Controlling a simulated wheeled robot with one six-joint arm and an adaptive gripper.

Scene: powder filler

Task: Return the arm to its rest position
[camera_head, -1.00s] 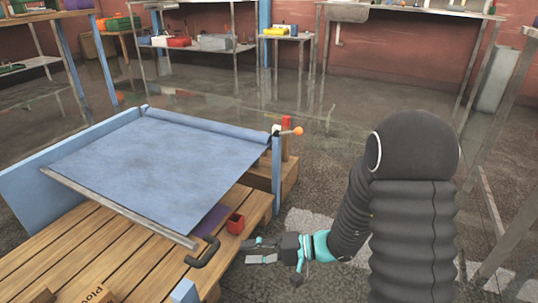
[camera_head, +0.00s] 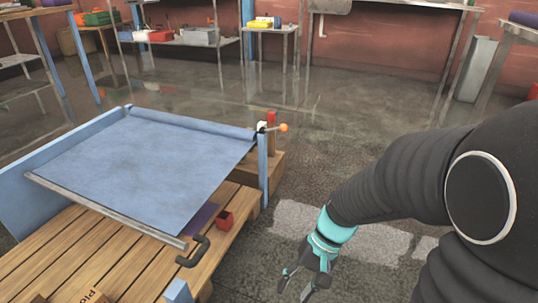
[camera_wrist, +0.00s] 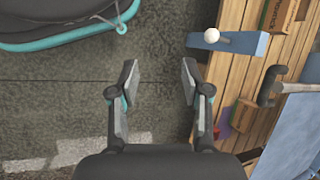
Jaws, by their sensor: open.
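My gripper (camera_head: 303,281) is at the lower middle of the head view, to the right of the wooden bench and clear of it. It is dark with a teal band at the wrist. In the wrist view its two fingers (camera_wrist: 158,85) are spread apart with only floor between them. It is open and empty. My arm reaches in from the right edge in a black ribbed sleeve.
The wooden bench (camera_head: 60,262) bears a blue sheet (camera_head: 150,165), a black handle (camera_head: 194,252) and a small red box (camera_head: 224,226). Metal tables (camera_head: 270,28) stand at the back. A dark teal-edged shape (camera_wrist: 60,22) shows in the wrist view. The floor around the gripper is clear.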

